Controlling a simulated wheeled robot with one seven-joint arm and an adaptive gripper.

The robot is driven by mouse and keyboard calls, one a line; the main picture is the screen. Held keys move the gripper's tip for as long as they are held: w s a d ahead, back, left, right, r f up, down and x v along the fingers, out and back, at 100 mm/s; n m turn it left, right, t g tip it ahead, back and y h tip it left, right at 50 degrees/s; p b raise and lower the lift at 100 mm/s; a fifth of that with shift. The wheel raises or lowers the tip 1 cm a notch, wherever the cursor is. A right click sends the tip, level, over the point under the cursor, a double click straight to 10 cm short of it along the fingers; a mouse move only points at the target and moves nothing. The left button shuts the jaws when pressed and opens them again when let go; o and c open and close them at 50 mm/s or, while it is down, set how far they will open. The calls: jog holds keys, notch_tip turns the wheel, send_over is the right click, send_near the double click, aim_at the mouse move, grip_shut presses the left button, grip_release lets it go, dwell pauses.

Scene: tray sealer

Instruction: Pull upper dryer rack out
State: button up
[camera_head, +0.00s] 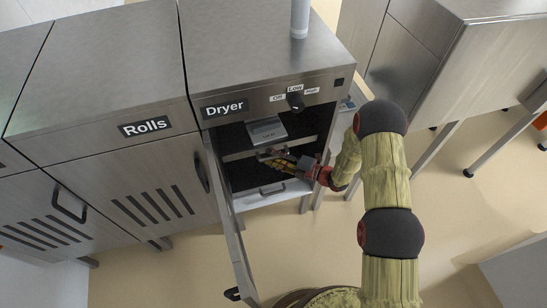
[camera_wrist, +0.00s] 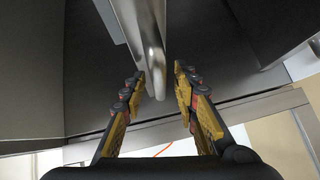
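The dryer (camera_head: 262,78) stands with its door (camera_head: 228,215) swung open. The upper dryer rack (camera_head: 267,130) shows inside as a light grey piece with a small label near the top of the opening. My gripper (camera_head: 268,156) reaches into the opening from the right, just below that piece. In the wrist view, a rounded metal handle (camera_wrist: 152,55) lies between the two fingers of my gripper (camera_wrist: 160,86). The fingers are apart, with a visible gap on the right of the handle, so they are not closed on it. The upper rack's handle is partly hidden by my gripper in the head view.
The lower rack's handle (camera_head: 272,190) is below my gripper. The dryer knob (camera_head: 295,99) is above the opening. The Rolls cabinet (camera_head: 145,126) is at the left, and another metal cabinet (camera_head: 455,60) stands at the right. Open floor (camera_head: 180,270) lies in front.

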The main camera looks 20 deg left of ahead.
jog(key=shift+c, duration=1.1)
grip_shut()
